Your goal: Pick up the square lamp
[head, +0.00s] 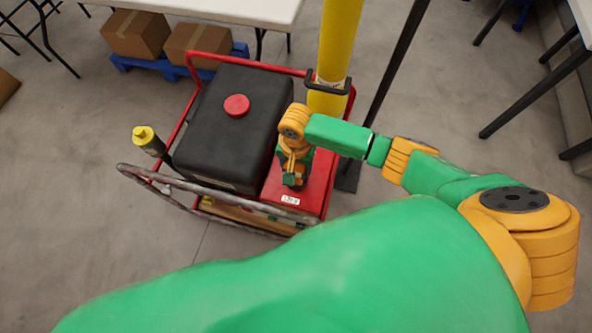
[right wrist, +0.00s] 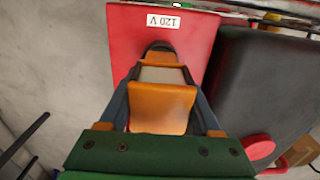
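My right gripper (head: 293,168) points down over the red panel (head: 319,175) of the pump machine, close to its surface. In the right wrist view its orange finger parts (right wrist: 163,84) show above the red panel. A small pale grey, square-looking face sits between these orange parts, with a dark rounded edge just beyond. This may be the square lamp, but it is mostly hidden and I cannot tell it for certain. Whether the fingers press on it is not clear. In the head view only a small dark patch shows at the fingertips. My left gripper is out of view.
A black tank (head: 232,125) with a red cap (head: 236,106) stands left of my gripper. A yellow post (head: 338,45) rises behind it. A metal rail (head: 215,189) and a yellow-topped handle (head: 145,138) are at left. Boxes (head: 135,33) sit on a blue pallet (head: 150,66).

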